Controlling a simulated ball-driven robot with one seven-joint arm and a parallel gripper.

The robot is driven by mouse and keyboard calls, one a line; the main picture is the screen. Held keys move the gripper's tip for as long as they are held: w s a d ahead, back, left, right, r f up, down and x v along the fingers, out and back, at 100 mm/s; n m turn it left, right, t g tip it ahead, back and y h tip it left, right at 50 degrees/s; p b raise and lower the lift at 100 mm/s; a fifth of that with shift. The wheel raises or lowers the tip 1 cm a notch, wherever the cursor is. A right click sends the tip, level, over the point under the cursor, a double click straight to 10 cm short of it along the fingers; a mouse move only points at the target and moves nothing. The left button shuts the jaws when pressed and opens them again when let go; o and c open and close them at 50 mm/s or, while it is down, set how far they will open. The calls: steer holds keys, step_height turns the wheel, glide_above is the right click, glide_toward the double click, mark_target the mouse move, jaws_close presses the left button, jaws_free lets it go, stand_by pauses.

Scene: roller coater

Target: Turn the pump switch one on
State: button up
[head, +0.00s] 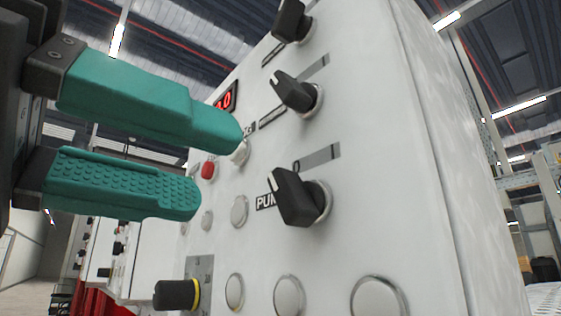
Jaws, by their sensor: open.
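A black rotary switch (297,200) sits on the white panel (390,165), right of centre. A dark label beside it reads "PUM", with the rest hidden behind the knob, so I cannot read its number. The knob's white pointer line faces up and left; a "0" mark and a grey plate (321,158) are above it. My gripper (219,172) is at the left, with two teal fingers spread apart and nothing between them. The fingertips point right toward the panel, left of the PUM switch and not touching it.
Two more black knobs (295,92) (291,18) are above the PUM switch. A red button (208,170) and a red display (226,100) sit near my fingers. Several round pale buttons (287,296) and a yellow-ringed black knob (177,294) are lower down.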

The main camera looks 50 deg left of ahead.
mark_target(275, 185)
steer(key=w, duration=0.2)
steer(key=w+p, duration=0.1)
steer(key=w, duration=0.3)
steer(key=shift+w+d+p, duration=0.25)
steer(key=shift+p, duration=0.15)
steer(key=shift+c, duration=0.4)
jaws_close()
